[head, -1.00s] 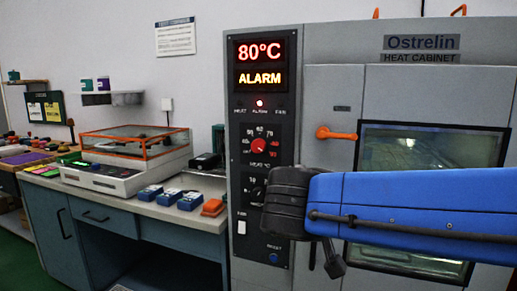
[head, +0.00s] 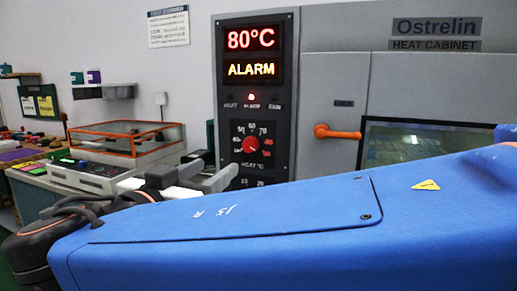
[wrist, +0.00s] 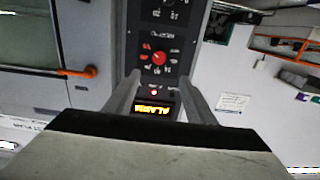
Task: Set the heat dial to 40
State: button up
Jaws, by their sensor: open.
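The heat dial (head: 250,146) is a red knob ringed by numbers on the dark panel of the heat cabinet (head: 340,80). Its pointer is too small to read. The display above it (head: 251,40) shows 80°C, with ALARM lit below. My gripper (head: 214,169) is open and empty, its two grey fingers left of and below the dial in the head view. In the wrist view, which is upside down, the dial (wrist: 158,57) lies beyond the gap between the fingertips (wrist: 162,80). The fingers appear apart from the dial. My blue arm hides the lower panel in the head view.
An orange door handle (head: 337,132) sticks out right of the dial, beside the cabinet window (head: 410,142). A second, dark dial (head: 245,182) sits below, partly hidden. A bench with an orange-framed instrument (head: 125,138) stands at the left.

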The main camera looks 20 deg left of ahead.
aim_at(249, 146)
jog(key=w, duration=0.5)
jog(key=w+d, duration=0.1)
jog(key=w, duration=1)
jog(key=shift+w+d, duration=0.2)
jog(key=shift+w, duration=0.05)
jog(key=shift+c, duration=0.6)
jog(key=c, duration=0.9)
